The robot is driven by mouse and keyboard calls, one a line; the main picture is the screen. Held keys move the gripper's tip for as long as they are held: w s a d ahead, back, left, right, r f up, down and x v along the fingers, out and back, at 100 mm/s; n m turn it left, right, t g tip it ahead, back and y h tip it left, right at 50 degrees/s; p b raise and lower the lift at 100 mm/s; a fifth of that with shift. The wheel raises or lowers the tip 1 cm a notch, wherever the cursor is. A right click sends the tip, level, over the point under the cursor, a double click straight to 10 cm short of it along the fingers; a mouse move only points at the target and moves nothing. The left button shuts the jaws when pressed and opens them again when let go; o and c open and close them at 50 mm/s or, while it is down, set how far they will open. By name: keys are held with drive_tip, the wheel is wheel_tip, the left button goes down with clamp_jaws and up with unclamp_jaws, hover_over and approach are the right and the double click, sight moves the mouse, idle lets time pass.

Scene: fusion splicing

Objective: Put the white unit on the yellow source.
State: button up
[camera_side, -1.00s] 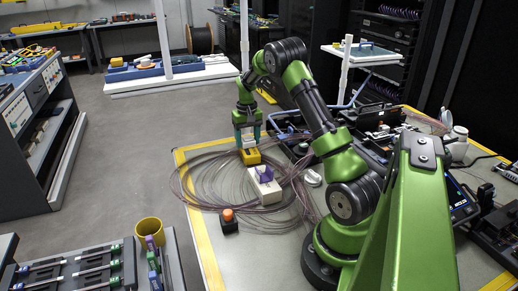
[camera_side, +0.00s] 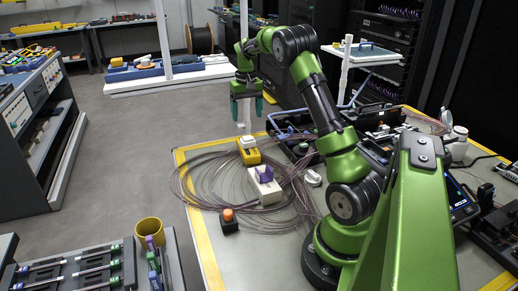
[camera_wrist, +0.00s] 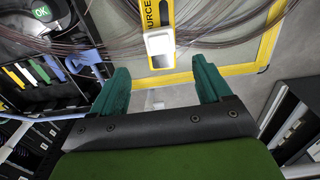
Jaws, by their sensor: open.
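The white unit (camera_side: 247,141) sits on top of the yellow source (camera_side: 250,157), among loops of thin cable on the table. In the wrist view the white unit (camera_wrist: 160,46) lies at the near end of the yellow source (camera_wrist: 168,12), whose lettering is partly cut off by the frame. My gripper (camera_side: 247,116) is open and empty, above the white unit and apart from it. In the wrist view both green fingers of my gripper (camera_wrist: 161,70) stand wide apart with nothing between them.
A white block (camera_side: 267,191) with a purple piece (camera_side: 264,174) lies nearer the camera. An orange button on a black base (camera_side: 229,221) is at the table's left. A small white device (camera_side: 313,178) lies to the right. Equipment crowds the table's right side.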

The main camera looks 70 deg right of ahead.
drive_tip(key=s+a+r+n+t, duration=0.1)
drive_tip(key=a+r+t, duration=0.1)
drive_tip(key=a+r, duration=0.55)
drive_tip(key=a+r+n+t, duration=0.1)
drive_tip(key=a+r, duration=0.3)
drive_tip(key=a, duration=0.6)
drive_tip(key=s+a+n+t+y, duration=0.1)
drive_tip(key=s+a+t, duration=0.1)
drive_tip(key=s+a, duration=0.5)
drive_tip(key=s+a+f+n+t+y, duration=0.1)
drive_tip(key=s+a+n+t, duration=0.1)
drive_tip(key=s+a, duration=0.5)
drive_tip(key=a, duration=0.4)
drive_tip(key=shift+a+f, duration=0.3)
drive_tip(key=shift+a, duration=0.05)
